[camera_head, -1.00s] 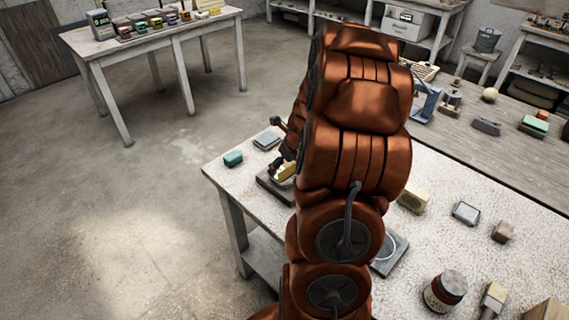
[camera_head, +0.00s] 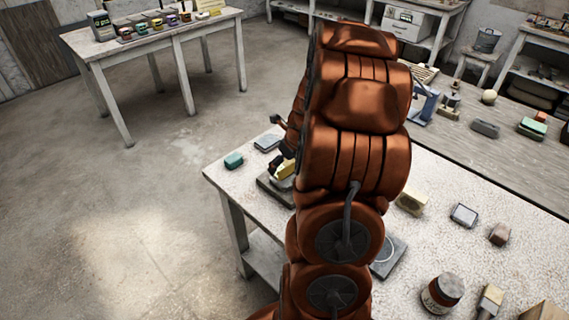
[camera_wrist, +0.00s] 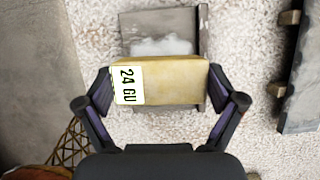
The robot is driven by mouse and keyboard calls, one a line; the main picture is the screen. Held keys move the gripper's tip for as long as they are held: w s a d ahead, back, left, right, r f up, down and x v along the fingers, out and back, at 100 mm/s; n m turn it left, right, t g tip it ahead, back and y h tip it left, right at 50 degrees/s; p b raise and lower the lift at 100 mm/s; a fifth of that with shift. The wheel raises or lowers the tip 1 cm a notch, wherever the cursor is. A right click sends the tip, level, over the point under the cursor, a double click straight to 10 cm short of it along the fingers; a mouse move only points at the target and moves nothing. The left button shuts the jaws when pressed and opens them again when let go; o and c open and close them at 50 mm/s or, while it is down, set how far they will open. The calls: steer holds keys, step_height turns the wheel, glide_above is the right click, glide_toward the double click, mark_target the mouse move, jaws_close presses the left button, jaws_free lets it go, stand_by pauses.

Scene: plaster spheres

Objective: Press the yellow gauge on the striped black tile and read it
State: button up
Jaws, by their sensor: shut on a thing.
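My gripper (camera_wrist: 160,92) is shut on the yellow gauge (camera_wrist: 172,70), a block with its fingers on both ends. A white label on the gauge's left part reads "24 GU", turned sideways. The gauge lies over a dark grey tile (camera_wrist: 201,30) with a whitish, shiny patch; I cannot make out stripes on it, nor whether the gauge touches it. In the head view the yellow gauge (camera_head: 285,170) shows beside my arm, above the tile (camera_head: 270,187); my arm hides most of the gripper there.
A dark panel (camera_wrist: 304,75) with small wooden pieces lies to the right in the wrist view. The table's left edge is near the gauge.

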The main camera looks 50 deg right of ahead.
steer(key=shift+r+p, duration=1.7)
steer(key=shift+r, duration=0.85)
steer(key=w+a+n+g+y, duration=0.45)
steer(key=w+a+n, duration=0.75)
steer(key=n, duration=0.6)
steer(key=w+a+n+g+h, duration=0.1)
steer(key=a+n+g+h, duration=0.3)
steer(key=a+n, duration=1.4)
steer(key=a, duration=0.2)
steer(key=shift+w+a+n+g, duration=0.25)
steer(key=shift+a+n+g, duration=0.05)
steer(key=shift+n+g, duration=0.1)
